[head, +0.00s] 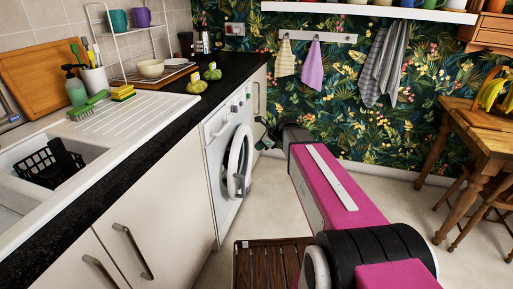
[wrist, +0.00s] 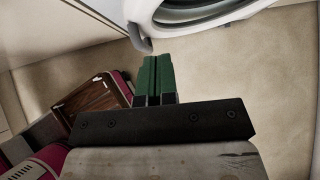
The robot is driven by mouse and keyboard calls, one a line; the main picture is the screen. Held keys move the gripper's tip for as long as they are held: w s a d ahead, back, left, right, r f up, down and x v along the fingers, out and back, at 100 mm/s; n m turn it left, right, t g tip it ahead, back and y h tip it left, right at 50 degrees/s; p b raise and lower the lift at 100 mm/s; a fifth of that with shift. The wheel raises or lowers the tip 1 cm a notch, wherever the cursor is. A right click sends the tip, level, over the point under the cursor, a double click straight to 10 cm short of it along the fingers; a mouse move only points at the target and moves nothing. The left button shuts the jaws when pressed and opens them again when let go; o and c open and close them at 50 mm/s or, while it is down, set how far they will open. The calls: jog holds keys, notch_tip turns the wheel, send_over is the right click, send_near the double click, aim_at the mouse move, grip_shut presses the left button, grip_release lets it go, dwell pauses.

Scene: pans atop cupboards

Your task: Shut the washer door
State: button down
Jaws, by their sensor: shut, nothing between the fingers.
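The white washer (head: 214,137) stands under the counter, its front facing right. Its round white door (head: 231,160) seems to stand somewhat out from the front; how wide the gap is, I cannot tell. A grey handle (head: 240,185) is on the door's rim. In the wrist view the door (wrist: 168,27) is at the top, with its handle (wrist: 139,38) just beyond my fingertips. My gripper (wrist: 157,58) has green fingers, shut and empty, pointing toward the door. In the head view my gripper (head: 263,143) is right of the washer, close to the door; contact is not clear.
A wooden table (head: 480,135) and stool stand at the right. The black counter (head: 229,73) overhangs the washer.

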aim_at(235, 153)
jog(key=x, duration=0.3)
jog(key=a+r+x, duration=0.1)
jog(key=x, duration=0.6)
jog(key=shift+w+a+r, duration=0.3)
jog(key=shift+w+a, duration=0.05)
jog(key=shift+a, duration=0.05)
jog(key=shift+a, duration=0.1)
jog(key=a, duration=0.2)
jog(key=shift+w+a, duration=0.35)
jog(key=shift+a, duration=0.05)
jog(key=shift+s+d, duration=0.1)
